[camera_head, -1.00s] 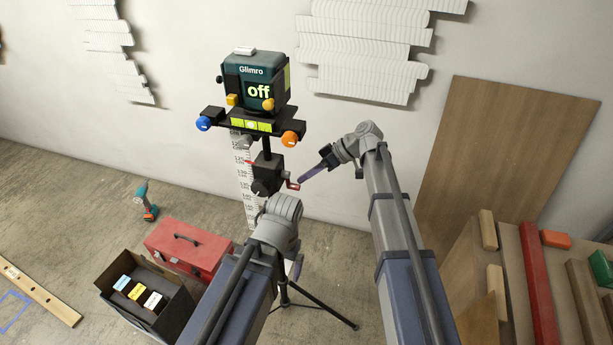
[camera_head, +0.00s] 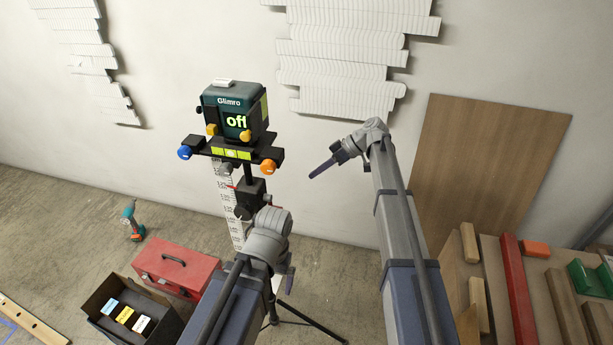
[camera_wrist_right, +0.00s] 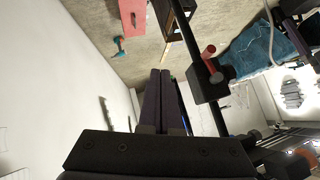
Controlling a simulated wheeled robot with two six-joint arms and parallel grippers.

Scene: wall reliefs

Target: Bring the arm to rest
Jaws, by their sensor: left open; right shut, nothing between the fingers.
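My right arm comes up from the bottom and bends left near the wall in the head view. Its gripper (camera_head: 325,166) is shut and empty, apart from the tripod device to its left. In the right wrist view its two dark fingers (camera_wrist_right: 160,100) lie together, with a red crank handle (camera_wrist_right: 208,52) to their right. My left gripper (camera_head: 287,280) is mostly hidden behind its own wrist, low in front of the tripod.
A red toolbox (camera_head: 175,268), a black box (camera_head: 105,290) with labelled blocks and a drill (camera_head: 132,222) are on the floor at left. A brown board (camera_head: 485,165) leans on the wall. A bench with a red bar (camera_head: 518,290) is at right.

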